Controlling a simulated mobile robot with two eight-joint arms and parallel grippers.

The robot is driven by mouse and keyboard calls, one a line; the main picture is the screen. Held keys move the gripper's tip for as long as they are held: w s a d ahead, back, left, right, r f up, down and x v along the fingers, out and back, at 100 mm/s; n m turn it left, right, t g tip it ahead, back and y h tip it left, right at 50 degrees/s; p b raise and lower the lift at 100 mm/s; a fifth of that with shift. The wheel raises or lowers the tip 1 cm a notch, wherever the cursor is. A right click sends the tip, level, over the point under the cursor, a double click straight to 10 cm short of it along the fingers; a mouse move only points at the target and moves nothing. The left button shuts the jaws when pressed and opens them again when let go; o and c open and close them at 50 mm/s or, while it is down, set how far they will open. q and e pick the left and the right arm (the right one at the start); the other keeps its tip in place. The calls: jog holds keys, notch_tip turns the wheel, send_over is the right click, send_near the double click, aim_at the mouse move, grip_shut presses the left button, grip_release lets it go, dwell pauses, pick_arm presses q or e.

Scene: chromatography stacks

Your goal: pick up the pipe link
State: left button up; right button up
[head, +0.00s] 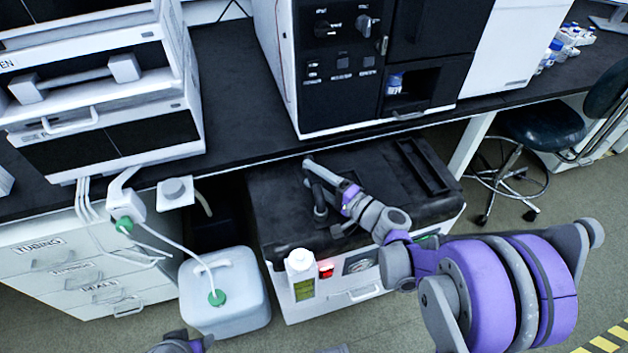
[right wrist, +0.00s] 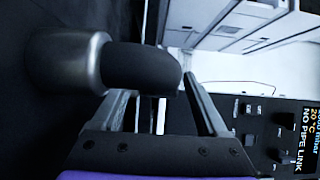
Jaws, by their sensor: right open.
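The pipe link (right wrist: 140,66) is a black curved tube with a grey metal collar (right wrist: 68,62) at its left end in the right wrist view. In the head view, it looks like the dark upright shape (head: 319,202) on top of the black-topped unit under the bench. My right gripper (right wrist: 157,88) is open, its two fingers spread with the tube's bend between and just beyond the tips. In the head view, the right gripper (head: 322,192) is over the unit's left half. Contact cannot be told. Only a purple part of my left arm shows at the bottom edge.
The unit's top (head: 285,205) has a slotted part (head: 425,165) at the right. A display in the right wrist view reads NO PIPE LINK (right wrist: 306,138). The bench edge (head: 240,163) overhangs behind.

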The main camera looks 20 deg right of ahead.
grip_shut()
dwell(0.4)
